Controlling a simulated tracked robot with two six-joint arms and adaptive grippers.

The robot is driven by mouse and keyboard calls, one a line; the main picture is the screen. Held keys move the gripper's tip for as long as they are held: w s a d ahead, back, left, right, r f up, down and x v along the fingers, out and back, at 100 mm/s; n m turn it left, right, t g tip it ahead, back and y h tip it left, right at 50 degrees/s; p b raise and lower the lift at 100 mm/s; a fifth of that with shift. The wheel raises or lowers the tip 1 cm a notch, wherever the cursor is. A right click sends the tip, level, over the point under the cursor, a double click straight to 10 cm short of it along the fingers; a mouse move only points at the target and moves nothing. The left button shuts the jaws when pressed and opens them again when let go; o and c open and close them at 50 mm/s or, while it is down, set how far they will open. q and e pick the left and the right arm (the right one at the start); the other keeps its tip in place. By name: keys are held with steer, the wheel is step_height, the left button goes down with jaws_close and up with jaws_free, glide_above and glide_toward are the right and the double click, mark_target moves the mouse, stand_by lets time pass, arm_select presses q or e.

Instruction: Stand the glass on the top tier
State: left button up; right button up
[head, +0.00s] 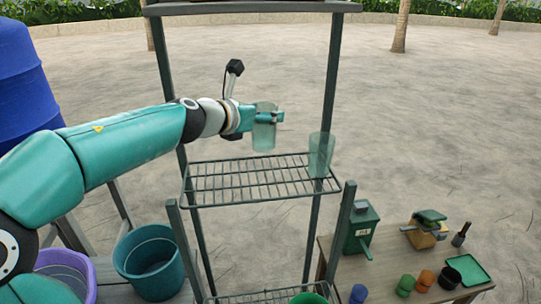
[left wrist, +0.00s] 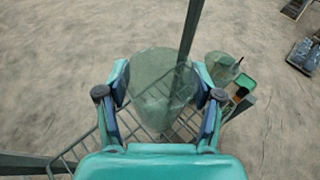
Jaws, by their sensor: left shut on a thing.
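A translucent greenish glass (head: 263,138) is held upright in my left gripper (head: 268,117), above the wire tier (head: 235,196) of the dark metal rack. In the left wrist view the two fingers of my left gripper (left wrist: 160,92) close on either side of the glass (left wrist: 158,75), and the tier's bars (left wrist: 70,160) show below it. A second similar glass (head: 321,150) stands at the right end of that tier; it also shows in the left wrist view (left wrist: 220,66). My right gripper is in neither view.
A higher board (head: 250,8) crosses the rack's top. Rack posts (head: 331,80) rise on both sides. A low table (head: 385,255) at right holds a green box (head: 361,228) and several small pots. Buckets (head: 150,262) and a blue barrel (head: 25,85) are at left. The tier's middle is clear.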

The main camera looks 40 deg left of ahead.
mark_target(267, 144)
arm_select(q)
steer(key=f+b, duration=0.1)
steer(key=f, duration=0.1)
steer(key=w+f+b, duration=0.1)
steer(key=f+b, duration=0.1)
steer(key=f, duration=0.1)
steer(key=shift+d, duration=0.2)
step_height(267, 144, down, 3)
steer(key=b, duration=0.3)
steer(key=shift+s+f, duration=0.15)
steer(key=shift+f, duration=0.1)
steer(key=o, duration=1.4)
